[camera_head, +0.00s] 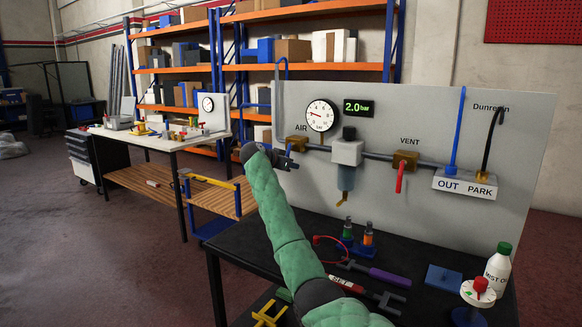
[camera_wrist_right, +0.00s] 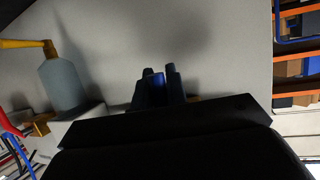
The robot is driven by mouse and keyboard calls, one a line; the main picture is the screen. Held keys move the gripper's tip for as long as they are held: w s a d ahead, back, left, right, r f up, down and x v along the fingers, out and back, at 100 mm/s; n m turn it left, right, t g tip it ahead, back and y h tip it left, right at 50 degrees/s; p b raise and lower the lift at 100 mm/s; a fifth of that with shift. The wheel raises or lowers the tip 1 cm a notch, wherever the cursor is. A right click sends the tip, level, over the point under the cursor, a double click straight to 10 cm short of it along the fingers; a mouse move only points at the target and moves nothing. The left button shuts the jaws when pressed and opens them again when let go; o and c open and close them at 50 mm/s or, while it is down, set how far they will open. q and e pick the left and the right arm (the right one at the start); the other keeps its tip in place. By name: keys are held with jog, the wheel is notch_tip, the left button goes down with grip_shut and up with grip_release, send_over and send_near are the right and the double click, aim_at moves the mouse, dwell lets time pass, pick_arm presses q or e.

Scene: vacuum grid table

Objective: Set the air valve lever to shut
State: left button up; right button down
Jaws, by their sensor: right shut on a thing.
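The air valve is a brass block (camera_head: 297,143) on the grey panel, below the AIR label. Its short blue lever (camera_head: 288,151) shows just below and left of the block, mostly covered by my gripper. My right gripper (camera_head: 291,163), at the end of the green-sleeved arm, is at the lever. In the right wrist view the dark fingers (camera_wrist_right: 159,90) are shut around the blue lever (camera_wrist_right: 158,79). The lever's exact angle is hard to tell. A round gauge (camera_head: 321,115) and a green display (camera_head: 358,107) reading 2.0 bar are above. My left gripper is out of view.
Right of the valve, the filter unit (camera_head: 347,153) and the VENT valve with its red lever (camera_head: 400,177) project from the panel (camera_head: 450,120). The OUT/PARK block (camera_head: 464,184) is farther right. Tools, a bottle (camera_head: 497,270) and a dial (camera_head: 478,291) are on the black table.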

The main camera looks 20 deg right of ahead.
jog(key=c, duration=1.4)
grip_release()
jog(key=shift+a+f, duration=0.1)
